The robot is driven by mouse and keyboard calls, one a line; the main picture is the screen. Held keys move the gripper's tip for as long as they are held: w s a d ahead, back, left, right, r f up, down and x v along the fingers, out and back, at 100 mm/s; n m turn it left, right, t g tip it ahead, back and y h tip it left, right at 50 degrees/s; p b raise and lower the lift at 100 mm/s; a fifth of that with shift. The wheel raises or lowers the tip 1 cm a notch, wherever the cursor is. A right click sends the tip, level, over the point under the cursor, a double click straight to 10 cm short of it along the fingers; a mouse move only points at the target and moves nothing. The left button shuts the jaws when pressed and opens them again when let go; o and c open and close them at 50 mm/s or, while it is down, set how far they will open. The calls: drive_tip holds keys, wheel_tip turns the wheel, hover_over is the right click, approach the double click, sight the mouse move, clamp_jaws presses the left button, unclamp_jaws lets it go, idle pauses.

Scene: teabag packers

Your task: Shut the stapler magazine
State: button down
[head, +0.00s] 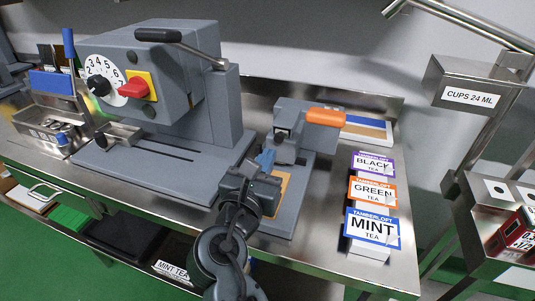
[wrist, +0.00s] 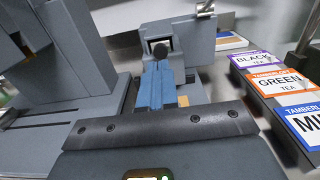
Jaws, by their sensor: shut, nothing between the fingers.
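The stapler (head: 300,150) is a grey machine with an orange lever (head: 326,117), standing on the steel bench right of the big dial machine. In the wrist view the stapler (wrist: 188,42) fills the top middle. A black round knob (wrist: 162,51) sits at a framed opening in its front, which I take to be the magazine front. How far the magazine stands out is unclear. My gripper (head: 266,158) has blue fingers, shut and empty, just in front of that face. In the wrist view the shut fingertips (wrist: 158,66) point at the knob; contact cannot be told.
A large grey machine with a number dial (head: 105,80) and red knob stands at left. Black, green and mint tea boxes (head: 372,229) line the right side of the bench. A tan pad (head: 283,190) lies on the stapler base.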

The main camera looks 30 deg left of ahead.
drive_tip(key=shift+s+d+f, duration=0.1)
drive_tip(key=shift+s+f, duration=0.2)
drive_tip(key=shift+s, duration=0.05)
drive_tip(key=v, duration=0.8)
drive_tip(key=shift+b, duration=0.35)
drive_tip(key=shift+s+r, duration=0.1)
drive_tip(key=shift+s, duration=0.05)
